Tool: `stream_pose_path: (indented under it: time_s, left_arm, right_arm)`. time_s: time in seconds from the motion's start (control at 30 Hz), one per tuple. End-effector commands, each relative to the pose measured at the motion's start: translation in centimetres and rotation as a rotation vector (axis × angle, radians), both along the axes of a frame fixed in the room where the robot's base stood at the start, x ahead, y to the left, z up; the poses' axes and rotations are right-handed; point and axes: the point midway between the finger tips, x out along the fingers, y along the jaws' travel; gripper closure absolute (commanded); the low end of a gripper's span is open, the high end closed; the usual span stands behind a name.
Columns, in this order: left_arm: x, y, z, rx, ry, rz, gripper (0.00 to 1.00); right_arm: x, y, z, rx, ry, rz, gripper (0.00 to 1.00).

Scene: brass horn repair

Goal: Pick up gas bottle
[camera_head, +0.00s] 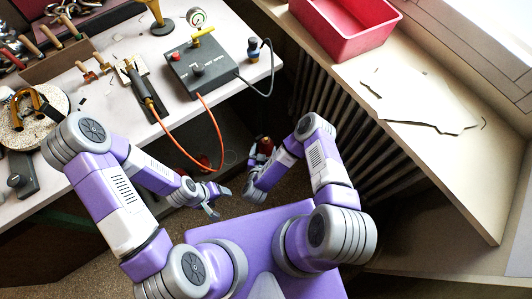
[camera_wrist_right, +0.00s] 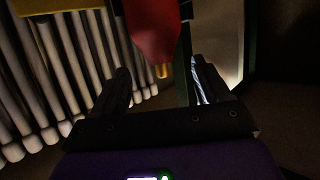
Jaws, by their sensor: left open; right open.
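A red, tapering body with a small yellow tip, likely the gas bottle (camera_wrist_right: 153,30), shows at the top of the right wrist view. It lies ahead of my right gripper (camera_wrist_right: 160,78), roughly between the lines of its two fingers. The fingers are spread, with nothing held between them. In the head view, a small red-brown top (camera_head: 266,144) shows beside my right gripper (camera_head: 250,170), partly hidden by my arm; I cannot tell whether they touch. My left gripper (camera_head: 219,200) is open and empty, left of the right one.
The white workbench (camera_head: 110,110) holds tools and a grey control box (camera_head: 200,70); an orange hose (camera_head: 212,115) hangs off its edge. A ribbed radiator (camera_head: 345,125) runs under the sill, which carries a red bin (camera_head: 345,25). Another red object (camera_head: 204,161) sits in shadow below the bench.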

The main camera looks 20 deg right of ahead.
Motion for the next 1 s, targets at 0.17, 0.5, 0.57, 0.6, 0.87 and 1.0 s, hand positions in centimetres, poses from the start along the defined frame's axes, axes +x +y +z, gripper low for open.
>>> stream_pose_path:
  time_s: [0.17,0.5,0.57,0.6,0.87,1.0]
  left_arm:
    - [0.0,0.0,-0.9,0.0,0.0,0.0,0.31]
    - [0.0,0.0,-3.4,0.0,0.0,0.0,0.31]
    - [0.0,0.0,-3.5,0.0,0.0,0.0,0.31]
    - [0.0,0.0,-3.6,0.0,0.0,0.0,0.31]
    - [0.0,0.0,-3.5,0.0,0.0,0.0,0.31]
    - [0.0,0.0,-3.5,0.0,0.0,0.0,0.31]
  right_arm:
    - [1.6,-0.9,-0.7,-0.007,-0.008,-0.012,0.24]
    - [5.6,-2.7,-2.3,-0.006,-0.007,-0.011,0.24]
    - [6.0,-2.8,-2.4,-0.006,-0.007,-0.009,0.24]
    - [6.2,-2.9,-2.4,-0.005,-0.007,-0.008,0.24]
    - [6.3,-2.9,-2.3,-0.005,-0.006,-0.006,0.27]
    - [6.3,-2.9,-2.3,-0.005,-0.005,-0.006,0.49]
